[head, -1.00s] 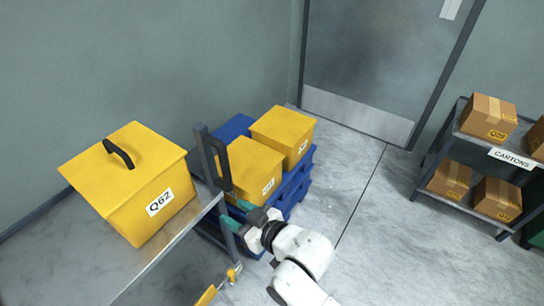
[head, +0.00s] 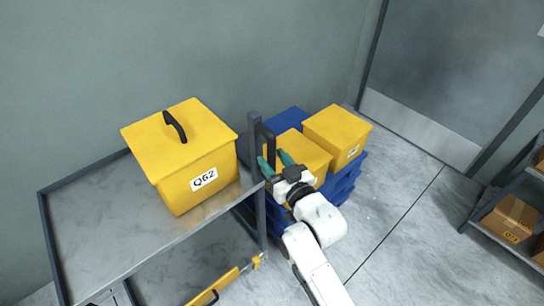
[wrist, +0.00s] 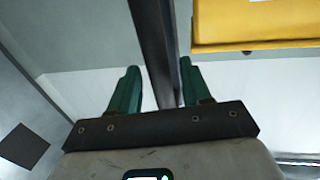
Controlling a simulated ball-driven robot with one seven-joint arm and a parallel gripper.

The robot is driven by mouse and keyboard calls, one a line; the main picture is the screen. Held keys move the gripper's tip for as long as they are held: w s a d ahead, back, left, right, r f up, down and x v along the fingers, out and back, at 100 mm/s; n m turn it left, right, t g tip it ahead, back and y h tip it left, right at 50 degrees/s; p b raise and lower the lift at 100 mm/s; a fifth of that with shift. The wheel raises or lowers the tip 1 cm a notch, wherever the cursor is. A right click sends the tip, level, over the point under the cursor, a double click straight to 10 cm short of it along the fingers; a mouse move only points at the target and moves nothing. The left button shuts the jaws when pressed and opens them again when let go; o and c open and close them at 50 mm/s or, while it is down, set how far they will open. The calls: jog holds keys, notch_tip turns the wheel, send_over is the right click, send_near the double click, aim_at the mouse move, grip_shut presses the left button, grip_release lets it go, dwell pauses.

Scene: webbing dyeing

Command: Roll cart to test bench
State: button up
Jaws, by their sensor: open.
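The grey metal cart (head: 110,225) stands at the left, with a yellow lidded box marked Q62 (head: 172,165) on its top shelf. A black upright handle (head: 266,142) is fixed at the cart's right end beside a dark corner post (head: 254,125). My gripper (head: 275,161), with green fingers, is open at the lower part of this handle. In the wrist view my gripper (wrist: 160,68) has its fingers on either side of a dark bar (wrist: 154,35), apparently the handle. I cannot tell whether they touch it. No test bench can be made out.
Yellow boxes (head: 337,130) sit on blue crates (head: 345,185) just behind the cart's right end. A yellow bar (head: 215,288) shows low on the cart. The floor between is clear.

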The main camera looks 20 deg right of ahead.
jog(key=shift+w+a, duration=0.1)
jog(key=shift+w, duration=0.65)
jog(key=shift+c, duration=0.3)
grip_shut()
